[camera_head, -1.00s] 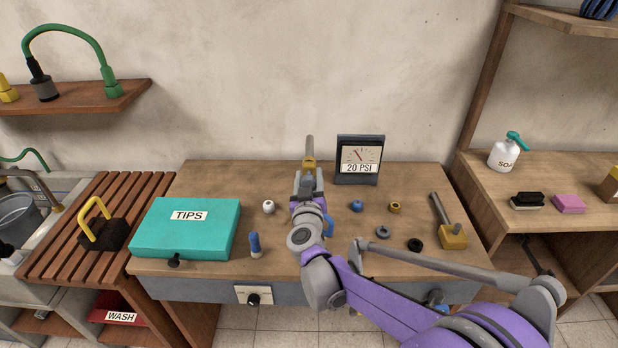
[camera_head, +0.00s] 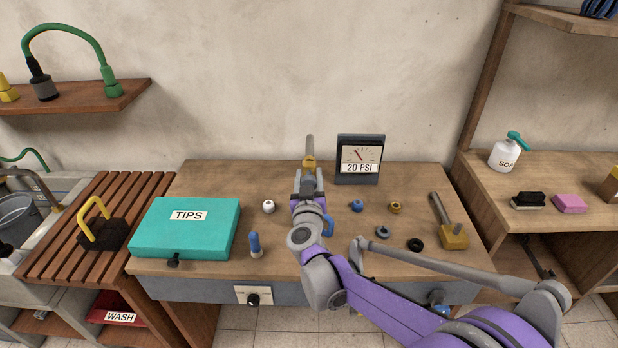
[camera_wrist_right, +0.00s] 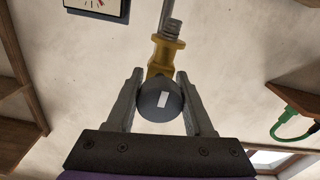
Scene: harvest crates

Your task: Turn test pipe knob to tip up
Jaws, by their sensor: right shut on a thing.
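The test pipe (camera_head: 309,146) stands upright at the back of the bench, with a yellow fitting (camera_head: 310,163) below its grey tube. In the right wrist view, the yellow fitting (camera_wrist_right: 167,52) sits just beyond a round dark grey knob (camera_wrist_right: 160,101) with a white mark on its face. My right gripper (camera_head: 308,182) reaches the pipe from the front. In the wrist view, its two fingers (camera_wrist_right: 158,92) are shut on the knob, one on each side. The gripper hides the knob's face and the pipe's base in the head view. My left gripper is not in view.
A gauge reading 20 PSI (camera_head: 360,160) stands right of the pipe. A teal TIPS case (camera_head: 187,240) is at left. A white tip (camera_head: 268,207), blue peg (camera_head: 255,243), several small rings and a brass block with grey pipe (camera_head: 453,237) lie around my arm.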

